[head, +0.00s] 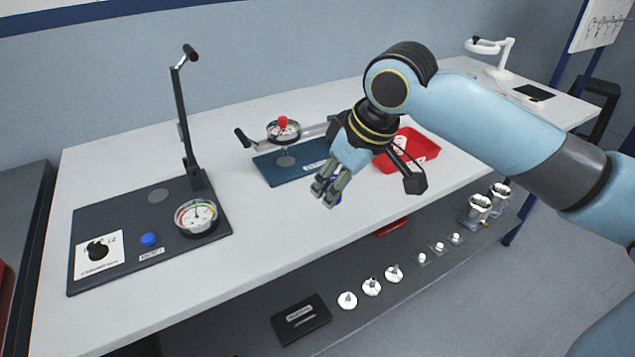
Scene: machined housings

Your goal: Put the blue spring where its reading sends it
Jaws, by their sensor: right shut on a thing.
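My right gripper (327,190) hangs over the front part of the white table, fingers pointing down. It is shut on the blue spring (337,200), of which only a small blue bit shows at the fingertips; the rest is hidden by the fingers. The dark test board (120,230) lies at the left of the table with a round gauge (197,216), a blue button (149,239), a black knob (98,249) and a tall lever post (188,140). The gauge's needle points about upward; its figures are too small to read. My left gripper is out of view.
A blue board (275,172) with a red-topped dial device (283,130) stands behind my right gripper. A red tray (425,150) with a white label is to its right. A lower shelf holds a black box (301,318), several white-based parts and metal housings (480,206).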

